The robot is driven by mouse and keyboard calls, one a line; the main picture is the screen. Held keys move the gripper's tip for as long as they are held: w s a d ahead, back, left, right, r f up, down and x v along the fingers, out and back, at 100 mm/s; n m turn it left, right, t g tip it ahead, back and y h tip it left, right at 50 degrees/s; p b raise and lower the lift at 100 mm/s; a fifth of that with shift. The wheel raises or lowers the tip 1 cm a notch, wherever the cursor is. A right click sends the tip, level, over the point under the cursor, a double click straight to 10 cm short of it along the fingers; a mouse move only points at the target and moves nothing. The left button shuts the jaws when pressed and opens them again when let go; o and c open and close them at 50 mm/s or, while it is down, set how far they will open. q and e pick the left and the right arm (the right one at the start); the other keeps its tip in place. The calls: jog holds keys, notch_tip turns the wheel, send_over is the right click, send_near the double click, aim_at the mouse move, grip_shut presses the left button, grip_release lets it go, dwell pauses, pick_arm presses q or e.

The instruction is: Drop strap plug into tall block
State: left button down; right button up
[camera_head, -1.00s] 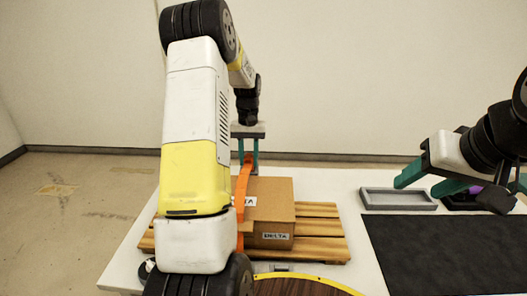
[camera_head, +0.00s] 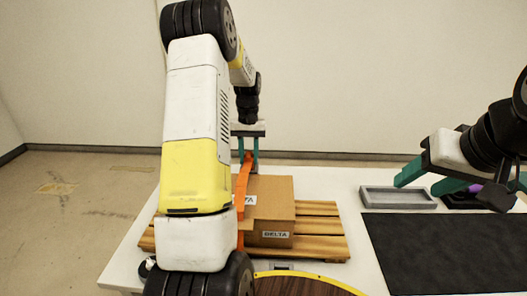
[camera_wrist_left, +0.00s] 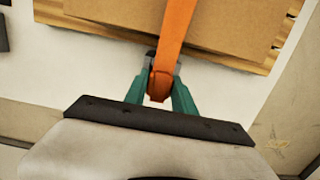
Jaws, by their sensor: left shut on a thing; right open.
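An orange strap (camera_head: 242,192) runs over a cardboard box (camera_head: 271,210) and up to my left gripper (camera_head: 248,165). My left gripper, behind the box, is shut on the strap's end, the strap plug. In the left wrist view the orange plug (camera_wrist_left: 159,88) sits between the teal fingers (camera_wrist_left: 161,78). A small dark block (camera_wrist_left: 150,57) shows beside the fingertips, partly hidden by the strap; I cannot tell whether it is the tall block or whether the plug touches it. My right gripper (camera_head: 425,182) is open and empty at the right.
The box stands on a wooden pallet (camera_head: 322,232) on a white table (camera_head: 333,188). A grey tray (camera_head: 397,204), a black tray with a purple thing, and a dark mat (camera_head: 440,250) lie to the right. My left arm hides the box's left part.

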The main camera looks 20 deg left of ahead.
aim_at(249, 154)
pick_arm(q)
jog(key=shift+f, duration=0.55)
jog(key=c, duration=1.3)
grip_release()
jog(key=shift+w+a+r, duration=0.1)
jog(key=shift+w+r, duration=0.1)
jog(key=shift+r, duration=1.5)
jog(key=shift+w+r, duration=0.25)
jog(key=shift+r, duration=1.45)
jog(key=shift+w+a+r, duration=0.1)
jog(key=shift+w+r, duration=0.1)
jog(key=shift+r, duration=1.85)
jog(key=shift+d+r, duration=0.1)
